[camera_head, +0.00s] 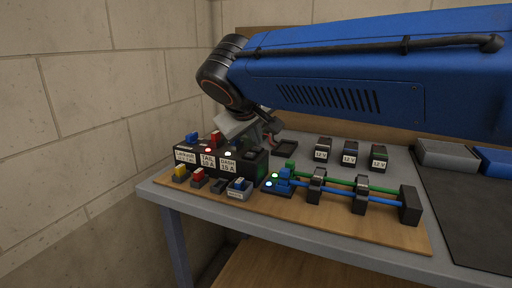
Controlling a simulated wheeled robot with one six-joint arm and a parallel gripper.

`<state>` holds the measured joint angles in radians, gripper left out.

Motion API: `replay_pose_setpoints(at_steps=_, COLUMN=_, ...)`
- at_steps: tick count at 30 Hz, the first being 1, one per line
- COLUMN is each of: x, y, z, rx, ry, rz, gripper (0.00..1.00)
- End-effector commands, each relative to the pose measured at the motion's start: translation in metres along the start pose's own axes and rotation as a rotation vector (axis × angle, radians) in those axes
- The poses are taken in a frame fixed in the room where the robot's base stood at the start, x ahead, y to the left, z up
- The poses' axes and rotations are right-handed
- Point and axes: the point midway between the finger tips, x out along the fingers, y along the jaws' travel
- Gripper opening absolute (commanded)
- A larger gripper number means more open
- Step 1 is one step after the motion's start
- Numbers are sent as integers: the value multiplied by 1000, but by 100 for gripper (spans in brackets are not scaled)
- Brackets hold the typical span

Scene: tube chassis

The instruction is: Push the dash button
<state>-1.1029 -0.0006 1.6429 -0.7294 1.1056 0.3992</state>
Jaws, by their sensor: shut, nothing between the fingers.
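The dash block (231,166) is the right one of three dark labelled blocks in a row on the bench board. Its white label seems to read DASH 15 A, and a small white light glows on its top. My gripper (268,134) is shut and empty, low behind and just right of the dash block. Its fingertips are small and dark here, and I cannot tell whether they touch anything. A button on the dash block is not clearly visible; my gripper and wrist cover part of the area behind it.
The TAIL block (208,161) with a red light stands left of it. Several coloured fuses (198,180) sit in front. Blue and green tubes (340,192) run through black clamps at right. Three 12 V parts (350,153) stand behind. A wall closes the left side.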

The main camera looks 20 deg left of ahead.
Motion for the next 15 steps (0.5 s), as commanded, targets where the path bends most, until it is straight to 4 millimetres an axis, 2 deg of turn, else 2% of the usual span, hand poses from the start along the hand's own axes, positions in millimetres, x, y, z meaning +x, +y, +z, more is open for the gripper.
replay_pose_setpoints(at_steps=15, x=-7, y=5, z=-5, rx=0, ry=0, rz=0, gripper=0)
